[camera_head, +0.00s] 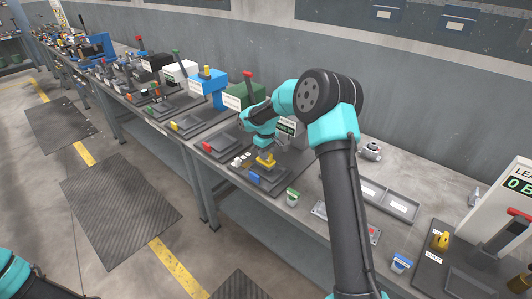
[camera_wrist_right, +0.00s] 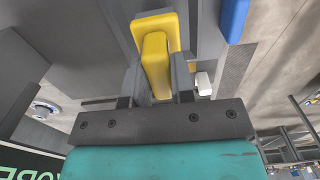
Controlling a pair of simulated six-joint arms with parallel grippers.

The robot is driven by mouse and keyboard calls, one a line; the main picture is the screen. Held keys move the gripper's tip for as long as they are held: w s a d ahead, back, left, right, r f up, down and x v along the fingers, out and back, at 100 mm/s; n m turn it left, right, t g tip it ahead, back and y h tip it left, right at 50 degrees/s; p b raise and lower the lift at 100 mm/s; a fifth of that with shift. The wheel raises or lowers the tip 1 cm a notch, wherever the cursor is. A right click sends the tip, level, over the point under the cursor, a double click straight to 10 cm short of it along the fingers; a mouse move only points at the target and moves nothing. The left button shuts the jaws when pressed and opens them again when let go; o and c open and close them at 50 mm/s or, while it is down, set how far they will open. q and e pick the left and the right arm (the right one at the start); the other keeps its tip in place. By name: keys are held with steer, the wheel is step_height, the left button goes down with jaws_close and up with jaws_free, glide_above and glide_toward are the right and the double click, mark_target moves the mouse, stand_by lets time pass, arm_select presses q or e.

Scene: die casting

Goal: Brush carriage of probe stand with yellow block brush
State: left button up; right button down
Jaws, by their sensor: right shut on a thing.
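My right gripper (camera_head: 264,150) reaches down over a dark station tray (camera_head: 243,172) in the middle of the bench. In the right wrist view its two fingers (camera_wrist_right: 156,90) are shut on the yellow block brush (camera_wrist_right: 157,62), gripping its narrow handle with the wider yellow part beyond. The yellow brush (camera_head: 265,161) shows below the gripper in the head view, low over or on the tray; I cannot tell if it touches. The probe stand's sign (camera_head: 287,127) stands behind, partly hidden by my arm. I cannot make out the carriage clearly. My left gripper is out of view.
A blue block (camera_head: 253,178) lies near the tray's front, also in the wrist view (camera_wrist_right: 234,18). Other stations line the bench leftward.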

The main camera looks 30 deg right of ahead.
mark_target(270, 155)
steer(key=shift+f, duration=1.1)
stand_by(0.3)
steer(key=shift+s+d+r, duration=0.1)
steer(key=shift+s+d, duration=0.1)
steer(key=shift+s, duration=0.35)
steer(key=shift+s+d, duration=0.15)
steer(key=shift+s, duration=0.4)
steer(key=shift+w, duration=0.15)
steer(key=shift+w+a, duration=0.2)
steer(key=shift+w, duration=0.3)
steer(key=shift+w+a, duration=0.15)
steer(key=shift+w, duration=0.3)
